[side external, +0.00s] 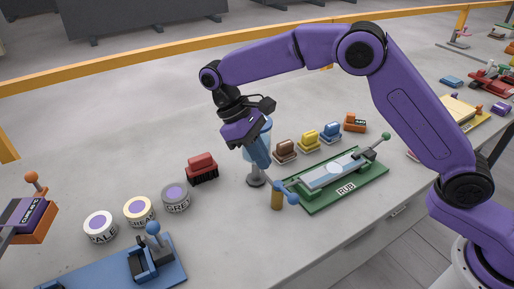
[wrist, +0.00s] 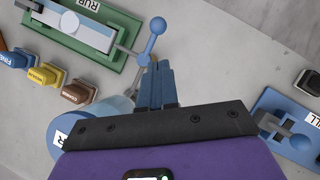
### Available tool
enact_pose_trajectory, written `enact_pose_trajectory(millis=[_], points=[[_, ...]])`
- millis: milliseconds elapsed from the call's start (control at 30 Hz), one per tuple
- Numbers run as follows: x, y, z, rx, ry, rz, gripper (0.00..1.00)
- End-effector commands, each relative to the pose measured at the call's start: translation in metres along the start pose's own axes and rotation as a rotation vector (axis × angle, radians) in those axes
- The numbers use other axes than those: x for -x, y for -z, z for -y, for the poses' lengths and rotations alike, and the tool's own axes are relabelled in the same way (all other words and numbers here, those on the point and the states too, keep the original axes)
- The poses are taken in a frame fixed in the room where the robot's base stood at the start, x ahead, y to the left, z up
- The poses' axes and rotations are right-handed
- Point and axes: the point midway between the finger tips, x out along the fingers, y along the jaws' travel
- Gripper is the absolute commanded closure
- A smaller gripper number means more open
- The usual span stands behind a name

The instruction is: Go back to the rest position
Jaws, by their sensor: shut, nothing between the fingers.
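My gripper (side external: 266,166) is shut and empty, pointing down over the slab near the lower left end of the green board labelled RUB (side external: 378,184). In the wrist view its blue fingers (wrist: 157,66) are together, with nothing between them. A blue ball-ended lever (wrist: 155,40) on the board's fixture shows close to the fingertips; whether they touch it I cannot tell.
Brown (side external: 285,150), yellow (side external: 309,139) and blue blocks stand behind the board. A red-topped brush (side external: 202,167) and labelled tins (side external: 139,211) stand left. A blue fixture (side external: 152,262) is at the front left. Open slab lies behind these things.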

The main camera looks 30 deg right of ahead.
Motion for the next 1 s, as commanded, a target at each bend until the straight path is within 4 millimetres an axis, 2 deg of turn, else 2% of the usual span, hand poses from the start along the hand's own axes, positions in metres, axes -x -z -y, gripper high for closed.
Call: enact_pose_trajectory(millis=[200,467,567,767,1000], points=[[0.019,0.001,0.000,-0.001,0.000,-0.002,1.00],[0.024,-0.001,-0.001,0.001,-0.001,-0.001,1.00],[0.025,-0.007,0.000,0.012,-0.007,-0.016,1.00],[0.022,-0.043,0.004,0.068,-0.034,-0.088,1.00],[0.005,-0.102,0.007,0.155,-0.067,-0.195,1.00]])
